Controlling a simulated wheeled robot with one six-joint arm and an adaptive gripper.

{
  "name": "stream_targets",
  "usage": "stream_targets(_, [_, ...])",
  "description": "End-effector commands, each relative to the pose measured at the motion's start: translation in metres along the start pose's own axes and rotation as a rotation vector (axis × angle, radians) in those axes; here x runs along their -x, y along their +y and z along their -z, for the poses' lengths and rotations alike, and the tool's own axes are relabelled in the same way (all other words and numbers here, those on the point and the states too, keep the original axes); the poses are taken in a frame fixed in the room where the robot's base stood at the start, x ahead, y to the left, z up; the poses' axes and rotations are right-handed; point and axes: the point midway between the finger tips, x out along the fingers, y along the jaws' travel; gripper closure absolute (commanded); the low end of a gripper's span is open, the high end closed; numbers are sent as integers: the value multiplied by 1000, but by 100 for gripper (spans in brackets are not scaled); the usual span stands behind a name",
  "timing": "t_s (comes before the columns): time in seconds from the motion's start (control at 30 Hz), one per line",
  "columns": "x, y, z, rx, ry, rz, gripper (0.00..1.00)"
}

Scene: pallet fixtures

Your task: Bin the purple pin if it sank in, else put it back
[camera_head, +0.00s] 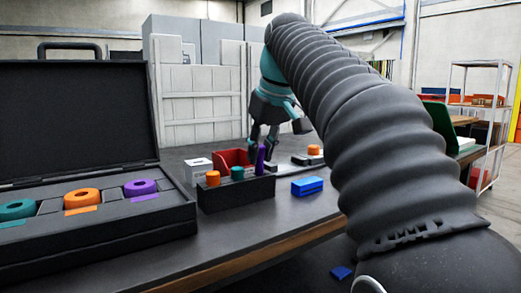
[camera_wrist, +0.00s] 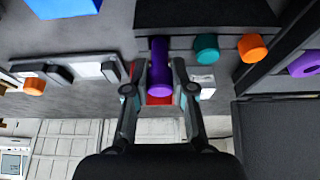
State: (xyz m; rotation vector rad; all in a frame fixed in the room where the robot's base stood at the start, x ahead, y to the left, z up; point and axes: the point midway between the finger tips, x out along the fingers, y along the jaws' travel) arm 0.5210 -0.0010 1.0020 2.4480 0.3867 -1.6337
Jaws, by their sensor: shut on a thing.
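The purple pin (camera_head: 260,160) stands upright at the right end of a dark block (camera_head: 236,194) on the table. My gripper (camera_head: 262,150) is above that end, shut on the pin. In the wrist view the purple pin (camera_wrist: 160,76) lies between the two fingers of my gripper (camera_wrist: 160,88). The pin rises well above the orange pin (camera_head: 213,178) and teal pin (camera_head: 237,173) in the same block. Its lower end is hidden by the block's front wall, so I cannot tell whether it is seated. A red bin (camera_head: 228,158) stands behind the block.
An open black case (camera_head: 105,241) at left holds teal, orange and purple rings. A white box (camera_head: 198,171) stands left of the red bin. A blue block (camera_head: 307,187) lies right of the dark block.

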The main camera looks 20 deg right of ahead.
Motion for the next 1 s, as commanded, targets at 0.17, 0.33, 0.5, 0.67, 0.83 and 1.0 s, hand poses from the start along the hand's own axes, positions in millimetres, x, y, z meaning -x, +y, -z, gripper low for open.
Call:
stream_targets(0.17, [-3,0,-2,0,0,0,100])
stream_targets(0.33, [-6,0,-3,0,0,0,100])
stream_targets(0.5, [-7,0,-3,0,1,0,100])
stream_targets(0.67, [-7,0,-3,0,1,0,100])
stream_targets(0.83, [-7,0,-3,0,1,0,54])
stream_targets(1.0, [-7,0,-3,0,1,0,47])
